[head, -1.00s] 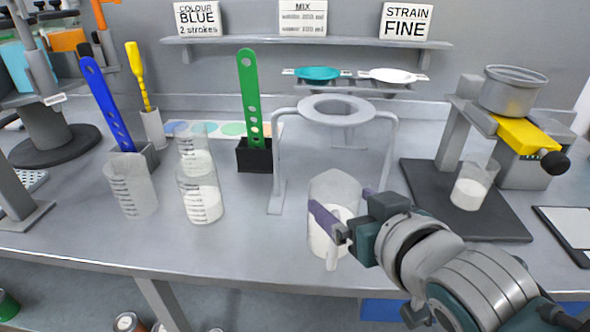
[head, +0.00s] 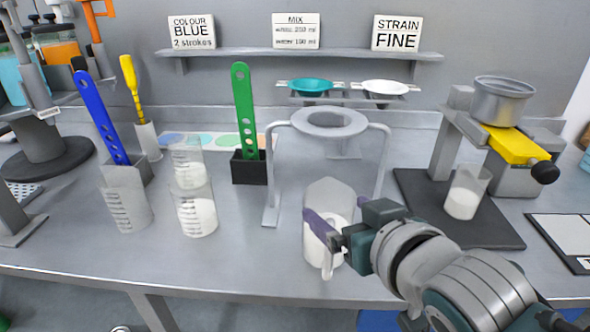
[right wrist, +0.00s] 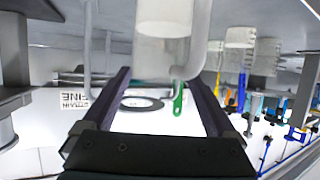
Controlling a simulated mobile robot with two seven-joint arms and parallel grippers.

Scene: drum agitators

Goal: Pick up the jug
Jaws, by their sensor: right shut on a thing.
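The clear jug (head: 328,195) stands upright near the front middle of the bench, with white contents and a pale handle toward the front. My right gripper (head: 334,232) comes in from the right and is shut on the jug, its purple fingers around the body. Whether the jug's base touches the bench I cannot tell. In the right wrist view, upside down, the jug (right wrist: 162,45) and its handle (right wrist: 196,48) show between the two fingers. My left gripper is not in view.
A grey ring stand (head: 270,190) is close behind the jug. Clear beakers (head: 194,205) stand to the left, near a green paddle in a black holder (head: 250,168). Bench between is clear.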

